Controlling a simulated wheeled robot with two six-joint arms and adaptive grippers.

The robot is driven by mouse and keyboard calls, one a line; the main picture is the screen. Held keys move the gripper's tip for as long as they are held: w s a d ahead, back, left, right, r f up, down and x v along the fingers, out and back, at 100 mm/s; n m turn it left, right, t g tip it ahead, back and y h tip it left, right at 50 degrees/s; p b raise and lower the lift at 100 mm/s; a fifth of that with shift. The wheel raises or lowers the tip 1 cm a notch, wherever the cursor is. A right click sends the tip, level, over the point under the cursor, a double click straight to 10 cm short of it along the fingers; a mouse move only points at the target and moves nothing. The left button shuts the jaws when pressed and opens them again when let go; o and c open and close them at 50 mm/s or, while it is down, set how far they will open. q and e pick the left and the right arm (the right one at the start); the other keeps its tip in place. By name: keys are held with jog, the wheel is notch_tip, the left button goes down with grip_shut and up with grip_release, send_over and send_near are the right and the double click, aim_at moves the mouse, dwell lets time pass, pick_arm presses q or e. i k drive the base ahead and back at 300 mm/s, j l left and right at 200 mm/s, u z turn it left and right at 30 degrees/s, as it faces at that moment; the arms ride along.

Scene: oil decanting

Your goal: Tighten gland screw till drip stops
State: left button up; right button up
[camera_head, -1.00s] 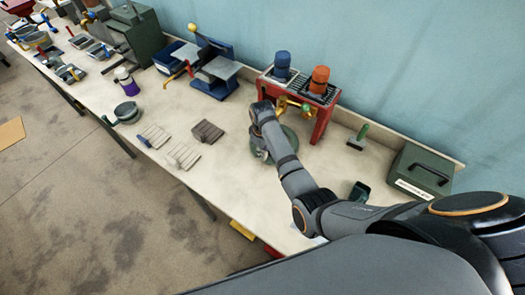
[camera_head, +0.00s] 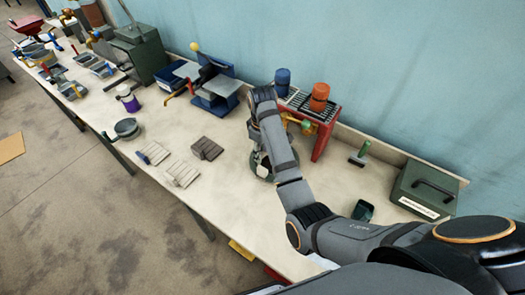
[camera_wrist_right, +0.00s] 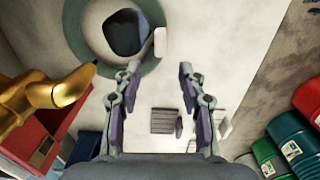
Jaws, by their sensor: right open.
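A red stand (camera_head: 323,140) with a slotted top carries a blue drum (camera_head: 282,80) and an orange drum (camera_head: 320,96). Brass tap parts (camera_head: 300,122) show at its front, partly behind my right arm. In the wrist view, a large brass tap (camera_wrist_right: 45,90) lies left of my right gripper (camera_wrist_right: 160,75), apart from its fingers. That gripper is open, with nothing between its fingers. A round green pan (camera_wrist_right: 75,25) with a dark middle lies beyond the fingertips. I cannot make out the gland screw or any drip. My left gripper is out of view.
A dark green case (camera_head: 425,190), a green-handled brush (camera_head: 360,153) and a dark phone-like object (camera_head: 363,211) stand right of my arm. Grey slotted pieces (camera_head: 207,148) lie on the bench to its left. Red and green drums (camera_wrist_right: 285,142) show at the wrist view's right.

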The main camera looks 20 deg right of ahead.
aim_at(307, 133)
jog(key=k+j, duration=0.2)
jog(key=k, duration=0.3)
jog(key=k+j, duration=0.2)
jog(key=k, duration=0.25)
jog(key=k+j, duration=0.25)
jog(key=k, duration=0.25)
